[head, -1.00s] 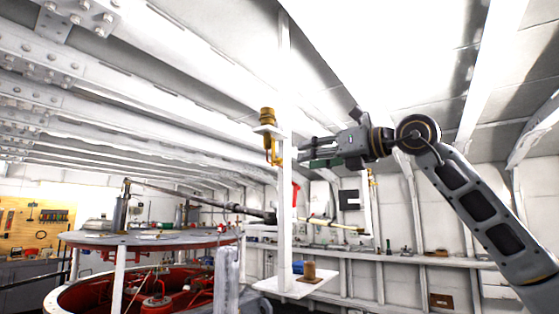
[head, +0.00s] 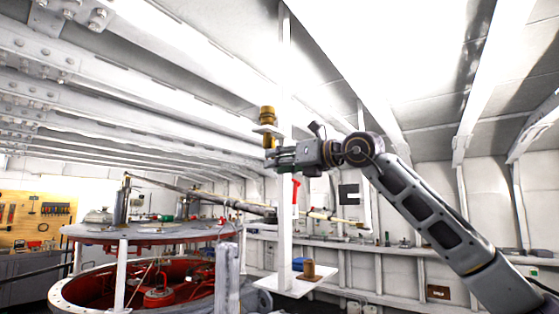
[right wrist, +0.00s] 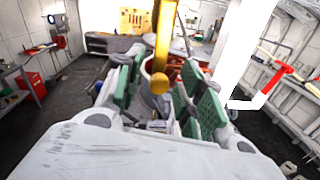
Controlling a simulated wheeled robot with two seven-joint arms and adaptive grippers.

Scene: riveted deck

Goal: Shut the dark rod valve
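A brass valve (head: 267,116) sits on a small bracket high on a white post, with its yellow lever (head: 265,134) hanging below. In the right wrist view the lever (right wrist: 163,45) ends in a round knob (right wrist: 160,84). My right gripper (head: 275,158) is at the lever's lower end. In the right wrist view its green-padded fingers (right wrist: 162,92) are apart, with the knob between them and a gap visible on each side. I cannot make out a dark rod on either. My left gripper is not in view.
The white post (head: 285,230) stands beside my right gripper and carries a low shelf (head: 290,284) with a brown block (head: 308,271). A round red-walled well (head: 75,290) lies to the left. A workbench runs along the back wall.

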